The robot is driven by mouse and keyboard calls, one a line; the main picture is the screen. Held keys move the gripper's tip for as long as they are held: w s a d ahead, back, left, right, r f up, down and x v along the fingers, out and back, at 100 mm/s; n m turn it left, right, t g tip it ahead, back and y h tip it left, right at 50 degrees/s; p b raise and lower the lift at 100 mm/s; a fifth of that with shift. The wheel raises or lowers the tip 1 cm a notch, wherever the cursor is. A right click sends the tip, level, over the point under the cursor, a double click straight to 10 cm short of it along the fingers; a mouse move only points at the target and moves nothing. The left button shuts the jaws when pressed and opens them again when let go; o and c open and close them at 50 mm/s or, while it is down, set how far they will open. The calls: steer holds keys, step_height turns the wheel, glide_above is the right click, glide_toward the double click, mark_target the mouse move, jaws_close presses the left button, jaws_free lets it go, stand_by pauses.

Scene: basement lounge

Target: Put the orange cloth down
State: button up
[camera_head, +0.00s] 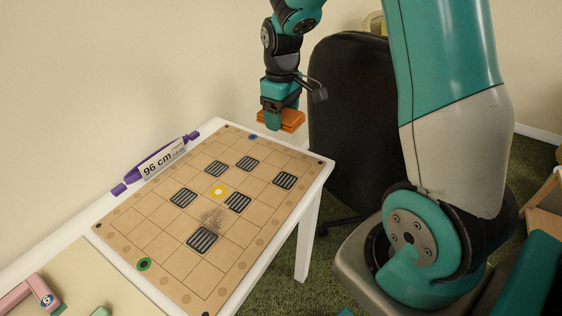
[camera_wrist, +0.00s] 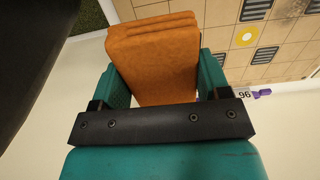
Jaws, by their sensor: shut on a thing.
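The orange cloth (camera_head: 293,121) is a folded, layered pad. The cloth looks clear of the board, though the exact height is hard to judge.
The tan grid board (camera_head: 165,225) has several dark striped squares, a yellow ring (camera_head: 218,191) and a dark smudge (camera_head: 212,216). A black chair (camera_head: 345,120) stands right of the table (camera_head: 312,195).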

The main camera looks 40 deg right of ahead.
mark_target(281, 165)
step_height(281, 165, down, 14)
steer(key=shift+r+b, duration=0.15)
steer(key=shift+b, duration=0.25)
steer(key=shift+f, duration=0.2)
steer(key=o, duration=0.9)
step_height(281, 165, up, 12)
steer(key=shift+r+p, duration=0.1)
steer(key=shift+p, duration=0.25)
steer(key=s+a+r+n+y, duration=0.1)
steer(key=s+a+r, duration=0.45)
steer(key=a, duration=0.35)
steer(key=s+a+r+n+y, duration=0.1)
steer(key=s+a+r+y, duration=0.1)
steer(key=s+a+r, duration=0.35)
steer(key=s+a+r+n+y, duration=0.1)
steer(key=s+a, duration=0.7)
steer(key=s, duration=0.3)
steer(key=shift+r, duration=0.2)
